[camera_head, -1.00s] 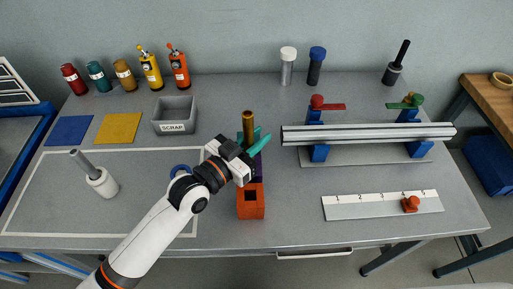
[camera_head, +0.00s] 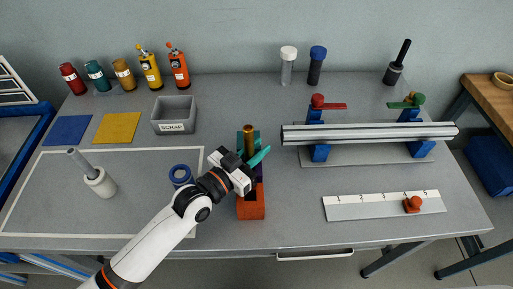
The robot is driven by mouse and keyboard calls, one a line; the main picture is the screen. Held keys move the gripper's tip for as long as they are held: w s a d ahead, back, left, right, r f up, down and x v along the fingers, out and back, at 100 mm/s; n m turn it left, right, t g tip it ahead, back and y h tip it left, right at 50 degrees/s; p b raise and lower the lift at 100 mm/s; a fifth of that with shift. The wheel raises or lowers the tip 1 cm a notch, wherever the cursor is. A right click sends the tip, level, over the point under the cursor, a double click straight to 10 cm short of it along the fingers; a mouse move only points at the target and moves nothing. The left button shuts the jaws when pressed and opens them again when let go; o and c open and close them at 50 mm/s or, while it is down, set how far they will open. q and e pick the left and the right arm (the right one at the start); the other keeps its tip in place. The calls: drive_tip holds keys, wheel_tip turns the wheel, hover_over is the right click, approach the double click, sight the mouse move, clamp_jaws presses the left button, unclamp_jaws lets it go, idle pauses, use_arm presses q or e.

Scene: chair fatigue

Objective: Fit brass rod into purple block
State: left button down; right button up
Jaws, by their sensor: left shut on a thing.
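The brass rod (camera_head: 248,137) stands upright near the middle of the table. My left gripper (camera_head: 253,156), with teal fingers, is shut on it. The purple block (camera_head: 259,172) is behind and below the gripper, mostly hidden by it. The rod is over or in the purple block; its lower end is hidden, so I cannot tell how deep it sits. An orange-red block (camera_head: 251,207) with an opening in its top stands just in front of the purple block. My right gripper is not in view.
A blue ring (camera_head: 180,174) lies left of my gripper. A grey scrap bin (camera_head: 174,115) is behind it to the left. A long rail (camera_head: 370,133) on blue supports lies to the right, with a numbered scale (camera_head: 375,206) in front.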

use_arm(q)
drive_tip(key=c, duration=1.3)
unclamp_jaws()
drive_tip(key=shift+r, duration=0.1)
drive_tip(key=shift+r, duration=0.3)
drive_tip(key=shift+r+p, duration=0.55)
drive_tip(key=shift+r, duration=0.05)
drive_tip(key=shift+s+a+f+b, duration=0.35)
drive_tip(key=shift+s+a+f, duration=0.15)
drive_tip(key=shift+s+a, duration=0.1)
drive_tip(key=v, duration=0.5)
drive_tip(key=b+v, duration=0.1)
drive_tip(key=v, duration=0.4)
drive_tip(key=shift+a+r, duration=0.15)
drive_tip(key=shift+r, duration=0.1)
